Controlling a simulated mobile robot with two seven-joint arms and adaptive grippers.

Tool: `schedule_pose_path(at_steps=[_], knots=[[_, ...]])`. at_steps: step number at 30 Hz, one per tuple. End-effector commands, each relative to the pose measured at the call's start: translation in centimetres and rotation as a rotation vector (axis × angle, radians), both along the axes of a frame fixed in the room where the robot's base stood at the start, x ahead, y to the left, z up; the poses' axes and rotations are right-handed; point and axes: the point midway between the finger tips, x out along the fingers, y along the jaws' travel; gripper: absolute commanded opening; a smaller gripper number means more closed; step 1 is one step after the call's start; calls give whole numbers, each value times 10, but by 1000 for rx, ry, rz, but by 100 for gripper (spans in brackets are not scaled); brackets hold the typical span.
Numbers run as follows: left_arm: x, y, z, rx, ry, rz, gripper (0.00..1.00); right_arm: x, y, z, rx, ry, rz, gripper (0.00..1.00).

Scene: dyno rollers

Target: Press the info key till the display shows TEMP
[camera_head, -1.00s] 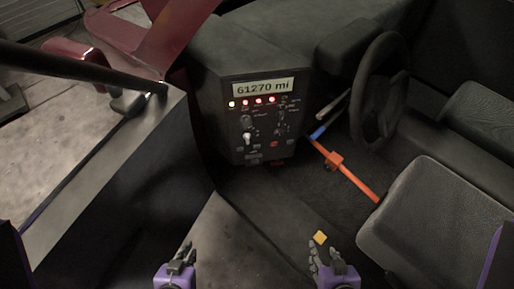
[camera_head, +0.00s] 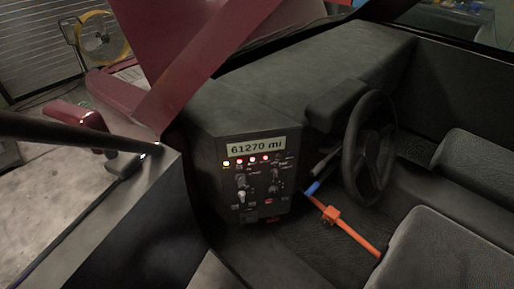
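The display (camera_head: 256,147) on the dark dashboard panel (camera_head: 232,205) is lit and reads "61270 mi". Below it is a row of small lit lamps (camera_head: 246,160), the leftmost yellowish and the others red. Under the lamps are knobs and switches (camera_head: 242,188), and a red button (camera_head: 268,200) sits low on the panel. The labels are too small to read, so I cannot tell which key is the info key. Neither of my grippers is in view.
A steering wheel (camera_head: 369,148) stands right of the panel. An orange bar (camera_head: 348,229) with a blue end slants across the footwell. A seat (camera_head: 438,250) is at the lower right. A dark side wall (camera_head: 135,245) and black bar (camera_head: 75,132) lie left.

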Motion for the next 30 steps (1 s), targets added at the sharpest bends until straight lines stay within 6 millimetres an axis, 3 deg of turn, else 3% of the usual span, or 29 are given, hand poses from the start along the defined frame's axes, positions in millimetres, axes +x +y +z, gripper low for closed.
schedule_pose_path(at_steps=[14,23,30], knots=[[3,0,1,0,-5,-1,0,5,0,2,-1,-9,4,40],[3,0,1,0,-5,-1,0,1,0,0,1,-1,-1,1],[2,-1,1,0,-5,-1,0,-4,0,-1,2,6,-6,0]])
